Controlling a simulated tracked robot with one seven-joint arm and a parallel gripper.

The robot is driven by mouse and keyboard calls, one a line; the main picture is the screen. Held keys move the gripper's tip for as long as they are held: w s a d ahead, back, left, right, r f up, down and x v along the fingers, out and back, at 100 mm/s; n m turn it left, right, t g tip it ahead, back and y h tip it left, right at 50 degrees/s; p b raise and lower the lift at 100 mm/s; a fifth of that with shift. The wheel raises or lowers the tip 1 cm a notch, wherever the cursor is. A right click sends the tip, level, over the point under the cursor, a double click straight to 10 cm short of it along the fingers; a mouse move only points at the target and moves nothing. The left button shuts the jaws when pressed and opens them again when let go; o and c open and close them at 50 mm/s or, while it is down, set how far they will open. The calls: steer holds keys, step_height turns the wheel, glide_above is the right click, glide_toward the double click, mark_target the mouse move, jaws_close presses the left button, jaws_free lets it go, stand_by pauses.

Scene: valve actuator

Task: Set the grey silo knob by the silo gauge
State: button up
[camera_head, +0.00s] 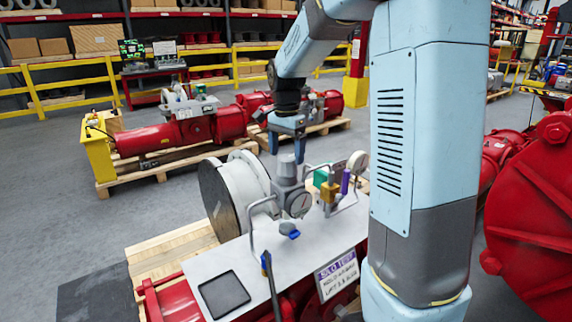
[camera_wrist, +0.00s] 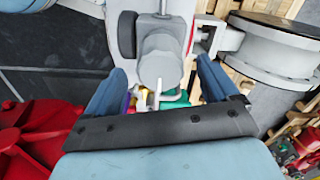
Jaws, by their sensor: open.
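The grey silo knob (camera_head: 287,167) is a short upright cylinder on top of a grey valve body on the white panel. The likely silo gauge (camera_head: 298,204), a round dial, sits on the front of that body; its reading is too small to tell. My gripper (camera_head: 287,151) is open and points down just above the knob. In the wrist view, the knob (camera_wrist: 161,69) lies between the two blue fingers of my gripper (camera_wrist: 161,80), with a visible gap on each side. Whether the fingertips reach down around it is unclear.
A second gauge (camera_head: 358,161), a brass fitting (camera_head: 328,192) and purple and green parts stand close to the right.

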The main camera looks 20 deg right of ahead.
mark_target(288, 157)
steer(key=shift+f, duration=2.15)
steer(key=shift+c, duration=0.5)
steer(key=c, duration=0.9)
steer(key=shift+n, duration=0.3)
steer(key=n, duration=0.5)
steer(key=shift+s+d, duration=0.1)
steer(key=shift+s, duration=0.05)
steer(key=n, duration=0.6)
steer(key=shift+d, duration=0.15)
